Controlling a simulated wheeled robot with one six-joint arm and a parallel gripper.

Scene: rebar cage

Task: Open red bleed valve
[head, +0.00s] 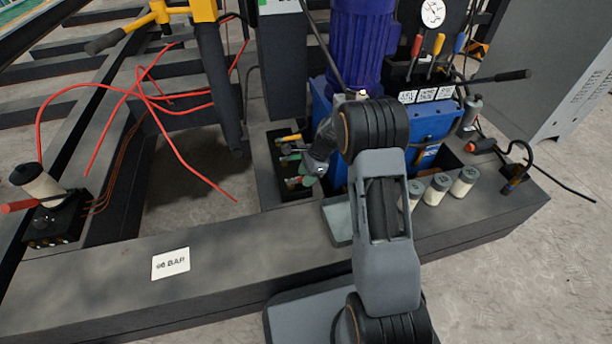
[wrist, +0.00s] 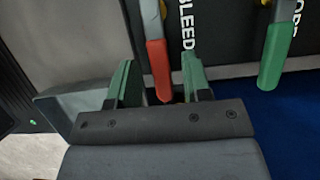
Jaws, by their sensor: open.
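The red bleed valve lever (wrist: 158,68) hangs from a dark panel marked BLEED in the wrist view. My gripper (wrist: 157,80) is open, with one green finger on each side of the red lever and a visible gap on both sides. The lever's lower tip reaches near the gripper's body; I cannot tell whether they touch. In the head view the dark valve block (head: 279,165) is partly hidden by my gripper (head: 306,176), and only a little red of the lever shows there.
A green-handled lever (wrist: 275,56) is right of the red one. A yellow lever (head: 290,138) sits at the block's far end. A blue pump unit (head: 435,122) stands close on the right. Pale cylinders (head: 437,189) stand on the beam. Red hoses (head: 165,97) lie to the left.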

